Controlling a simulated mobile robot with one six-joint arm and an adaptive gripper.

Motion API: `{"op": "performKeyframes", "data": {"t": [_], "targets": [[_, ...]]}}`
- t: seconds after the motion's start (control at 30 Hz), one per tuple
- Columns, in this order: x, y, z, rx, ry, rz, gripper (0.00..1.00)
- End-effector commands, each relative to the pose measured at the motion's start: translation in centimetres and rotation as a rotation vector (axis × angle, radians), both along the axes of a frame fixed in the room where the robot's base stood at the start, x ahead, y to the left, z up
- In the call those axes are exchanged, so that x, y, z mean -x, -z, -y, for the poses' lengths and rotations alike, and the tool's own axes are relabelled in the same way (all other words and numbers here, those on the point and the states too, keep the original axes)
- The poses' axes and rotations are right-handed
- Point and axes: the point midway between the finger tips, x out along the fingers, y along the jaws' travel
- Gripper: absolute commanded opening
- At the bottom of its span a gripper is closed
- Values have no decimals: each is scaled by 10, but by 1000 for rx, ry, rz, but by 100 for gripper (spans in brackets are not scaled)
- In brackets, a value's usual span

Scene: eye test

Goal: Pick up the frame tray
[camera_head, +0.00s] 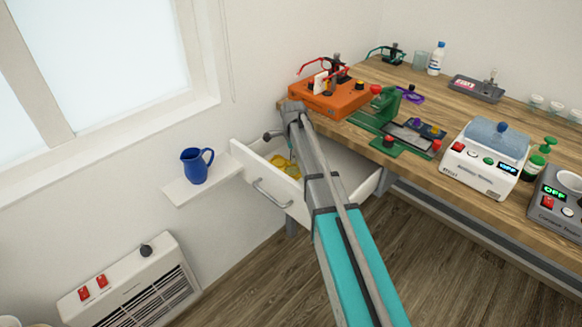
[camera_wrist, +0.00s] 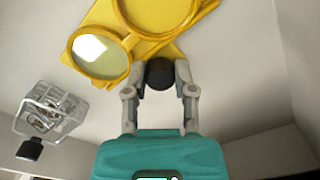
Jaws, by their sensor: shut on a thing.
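The frame tray appears to be the yellow thing (camera_wrist: 150,44), with a large ring, a smaller round pale lens-like part and a black knob (camera_wrist: 160,73). In the wrist view my gripper (camera_wrist: 160,70) has its two fingers shut on either side of the knob. In the head view yellow parts of it (camera_head: 285,164) show in the open white drawer (camera_head: 246,157), partly behind my arm. My gripper is not clearly visible there. I cannot tell whether the tray touches the drawer floor.
A blue jug (camera_head: 196,166) stands on a small wall shelf (camera_head: 180,189). The wooden bench (camera_head: 455,100) holds an orange device (camera_head: 335,97), a green stand (camera_head: 385,105) and other instruments. A heater (camera_head: 135,285) stands low at left.

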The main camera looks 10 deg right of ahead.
Motion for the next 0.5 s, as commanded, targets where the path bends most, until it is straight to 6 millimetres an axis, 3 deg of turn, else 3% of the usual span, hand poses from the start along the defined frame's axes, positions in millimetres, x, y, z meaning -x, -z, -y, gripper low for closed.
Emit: {"op": "performKeyframes", "data": {"t": [0.5], "targets": [[0,-4,0,0,1,0,0]]}}
